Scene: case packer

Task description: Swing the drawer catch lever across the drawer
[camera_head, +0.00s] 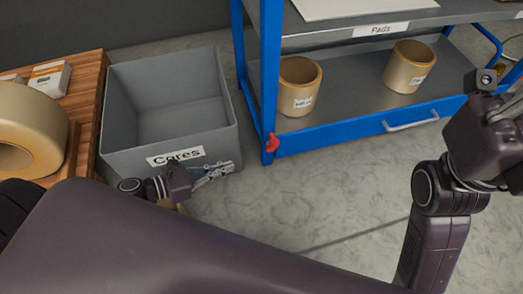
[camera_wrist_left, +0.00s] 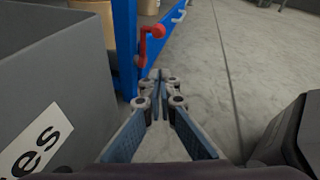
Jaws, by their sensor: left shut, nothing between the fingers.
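The red catch lever (camera_head: 271,143) is on the blue post at the left end of the drawer. In the left wrist view the red lever (camera_wrist_left: 143,48) stands up, with its round knob at the top right. The blue drawer front (camera_head: 350,130) with a pale handle (camera_head: 410,121) runs along the bottom of the rack and looks closed. My left gripper (camera_head: 228,168) is shut and empty in front of the grey bin, left of the lever and apart from it. In the left wrist view its fingertips (camera_wrist_left: 158,76) meet just below and right of the lever. My right gripper is mostly cut off at the right edge.
A grey bin (camera_head: 222,120) labelled "Cores" stands close beside my left gripper. The blue rack (camera_head: 270,60) holds two cardboard cores (camera_head: 298,88) (camera_head: 408,68) on its lower shelf. A wooden surface (camera_head: 86,110) with a tape roll is at the left. The floor before the drawer is clear.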

